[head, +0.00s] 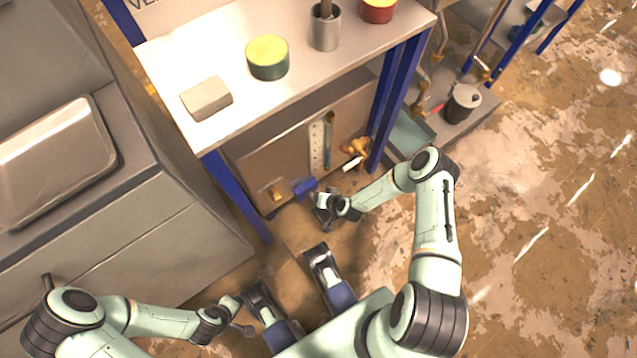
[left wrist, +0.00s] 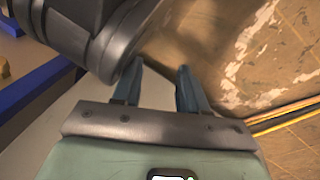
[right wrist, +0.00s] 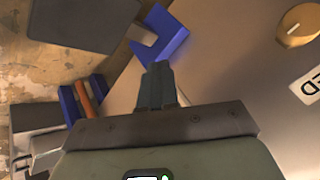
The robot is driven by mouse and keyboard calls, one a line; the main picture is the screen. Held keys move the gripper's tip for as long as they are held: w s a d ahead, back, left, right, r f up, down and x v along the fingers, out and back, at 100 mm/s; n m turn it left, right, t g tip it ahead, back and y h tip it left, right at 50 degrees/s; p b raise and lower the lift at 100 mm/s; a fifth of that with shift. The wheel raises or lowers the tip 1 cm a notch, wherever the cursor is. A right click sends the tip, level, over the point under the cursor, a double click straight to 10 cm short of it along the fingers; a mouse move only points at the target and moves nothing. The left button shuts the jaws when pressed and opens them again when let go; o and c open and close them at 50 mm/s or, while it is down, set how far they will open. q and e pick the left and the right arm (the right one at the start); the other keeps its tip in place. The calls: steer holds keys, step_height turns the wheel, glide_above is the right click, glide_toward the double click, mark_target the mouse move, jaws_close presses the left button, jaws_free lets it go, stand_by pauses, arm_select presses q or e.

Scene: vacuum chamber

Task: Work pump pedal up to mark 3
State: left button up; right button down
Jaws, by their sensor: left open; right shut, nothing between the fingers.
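The blue pump pedal (head: 305,187) sticks out low from the front of a grey panel (head: 255,160) under the bench. In the right wrist view the pedal (right wrist: 165,38) is a blue U-shaped piece just beyond my fingertips. My right gripper (head: 322,207) is shut and empty, close by the pedal; I cannot tell whether it touches. A pale dotted strip (head: 317,142) and an upright tube (head: 330,138) are on the panel; their marks are too small to read. My left gripper (head: 243,314) is open and empty, low at the left; its fingers show in the left wrist view (left wrist: 158,80).
A brass knob (head: 278,195) is left of the pedal, and a brass-coloured valve (head: 355,147) is at the panel's right. Blue bench legs (head: 235,195) flank the panel. A grey block (head: 206,98) and a yellow-topped tin (head: 267,57) stand above.

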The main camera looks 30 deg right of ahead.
step_height(320, 180, down, 3)
steer(key=shift+s+r+b, duration=0.1)
steer(key=shift+b, duration=0.85)
arm_select(q)
steer(key=s+f+g, duration=0.2)
steer(key=s+f, duration=0.1)
steer(key=s, duration=0.2)
steer(key=shift+s+a+f+b, duration=0.3)
steer(key=shift+s+a+f, duration=0.05)
arm_select(e)
steer(key=shift+f, duration=0.4)
steer(key=shift+s+f+b, duration=0.1)
steer(key=shift+f+b, duration=0.25)
steer(key=shift+f, duration=0.05)
arm_select(q)
steer(key=shift+w+f, duration=0.1)
steer(key=shift+f, duration=0.15)
